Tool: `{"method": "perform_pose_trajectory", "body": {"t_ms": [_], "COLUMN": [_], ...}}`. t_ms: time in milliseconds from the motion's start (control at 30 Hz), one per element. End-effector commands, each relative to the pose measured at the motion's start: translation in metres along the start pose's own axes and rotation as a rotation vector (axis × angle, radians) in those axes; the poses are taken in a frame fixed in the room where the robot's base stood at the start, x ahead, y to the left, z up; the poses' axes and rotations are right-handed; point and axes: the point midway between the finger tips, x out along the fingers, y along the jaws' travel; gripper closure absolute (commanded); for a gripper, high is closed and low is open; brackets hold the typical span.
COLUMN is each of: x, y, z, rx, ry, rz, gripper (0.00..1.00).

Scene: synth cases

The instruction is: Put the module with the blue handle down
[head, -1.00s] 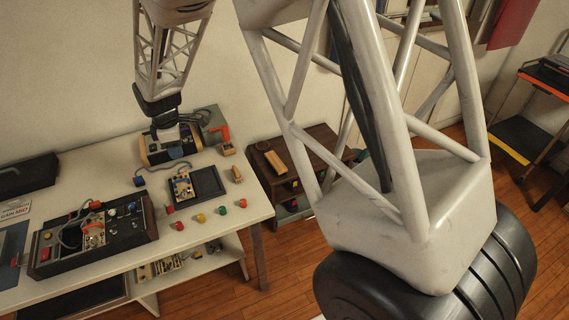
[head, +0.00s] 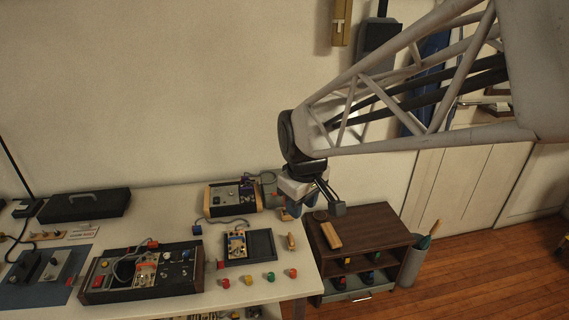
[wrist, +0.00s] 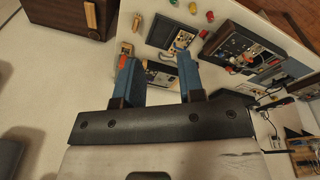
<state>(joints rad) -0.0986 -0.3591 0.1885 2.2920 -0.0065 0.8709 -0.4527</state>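My gripper (head: 303,203) hangs near the table's right back corner, above the gap towards the cart. In the wrist view its two blue fingers (wrist: 156,62) stand apart with nothing held between them. A small blue-purple part (head: 246,188) stands in the wood-sided case (head: 214,206) at the back of the table, beside a cable; it looks like a module's handle, but is too small to be sure. The gripper is apart from this case, to its right. Small dark modules with coloured handles, one seemingly blue (head: 376,257), sit in the cart's shelf.
A larger open case (head: 190,277) and a black tray (head: 263,245) with a module beside it lie on the white table. Coloured knobs (head: 270,276) line the front edge. The brown cart (head: 385,222) stands right of the table, a wooden block (head: 331,235) on top.

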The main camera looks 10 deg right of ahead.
Motion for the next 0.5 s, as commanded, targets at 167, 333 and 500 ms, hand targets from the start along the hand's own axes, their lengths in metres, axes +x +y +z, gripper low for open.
{"method": "perform_pose_trajectory", "body": {"t_ms": [167,333,500], "x": [-0.020,-0.032,-0.039], "y": [-0.008,-0.019,-0.030], "z": [0.047,0.089,0.126], "rx": [0.161,0.315,0.453], "ry": [0.022,0.042,0.060], "rz": [0.016,0.027,0.036], "gripper": [0.64,0.64,0.64]}}
